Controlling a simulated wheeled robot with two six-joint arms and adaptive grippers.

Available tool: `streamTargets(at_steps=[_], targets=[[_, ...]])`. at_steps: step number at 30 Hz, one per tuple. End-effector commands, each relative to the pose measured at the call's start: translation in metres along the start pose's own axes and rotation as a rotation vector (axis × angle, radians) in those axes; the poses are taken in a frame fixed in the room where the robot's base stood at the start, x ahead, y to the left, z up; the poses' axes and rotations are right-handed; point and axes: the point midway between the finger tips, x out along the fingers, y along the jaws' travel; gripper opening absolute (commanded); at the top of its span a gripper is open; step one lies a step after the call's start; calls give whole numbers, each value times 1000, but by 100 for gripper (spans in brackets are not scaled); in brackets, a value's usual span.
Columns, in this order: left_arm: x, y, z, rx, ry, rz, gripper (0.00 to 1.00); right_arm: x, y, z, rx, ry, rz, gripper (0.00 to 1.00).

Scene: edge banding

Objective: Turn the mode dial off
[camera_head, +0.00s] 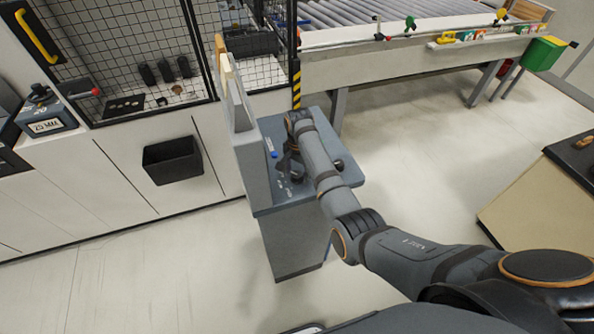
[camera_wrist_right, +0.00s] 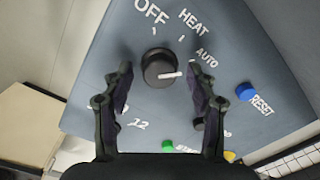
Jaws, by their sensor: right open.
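The mode dial (camera_wrist_right: 158,66) is a round black knob with a white pointer line on a grey panel (camera_wrist_right: 95,75). In the right wrist view its pointer aims right, nearest the AUTO label; the OFF label is above the dial, with HEAT between them. My right gripper (camera_wrist_right: 159,74) is open, its two fingers on either side of the dial with gaps between them and the knob. In the head view the right gripper (camera_head: 289,166) is over the control stand (camera_head: 292,240), and the arm hides part of the panel. My left gripper is in neither view.
A blue RESET button (camera_wrist_right: 246,91), a green button (camera_wrist_right: 168,146) and a yellow one (camera_wrist_right: 230,156) are also on the panel. A mesh-fronted machine (camera_head: 130,60) stands to the left. A roller conveyor (camera_head: 400,50) is behind. Open floor (camera_head: 420,150) lies right of the stand.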

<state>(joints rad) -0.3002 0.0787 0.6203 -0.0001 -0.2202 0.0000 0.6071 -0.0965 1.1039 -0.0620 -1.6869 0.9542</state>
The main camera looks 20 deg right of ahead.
Motion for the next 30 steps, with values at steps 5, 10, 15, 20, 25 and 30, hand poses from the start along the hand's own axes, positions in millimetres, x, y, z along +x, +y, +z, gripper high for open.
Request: streamTargets(at_steps=[5,10,15,20,25,30], targets=[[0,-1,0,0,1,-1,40,0,0,0,0,0,0,47],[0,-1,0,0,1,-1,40,0,0,0,0,0,0,24],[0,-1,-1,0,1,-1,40,0,0,0,0,0,0,3],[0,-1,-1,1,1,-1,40,0,0,0,-9,-1,0,3],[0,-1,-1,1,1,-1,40,-1,0,0,-60,-2,0,3],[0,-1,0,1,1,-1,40,-1,0,0,-166,-6,0,3]])
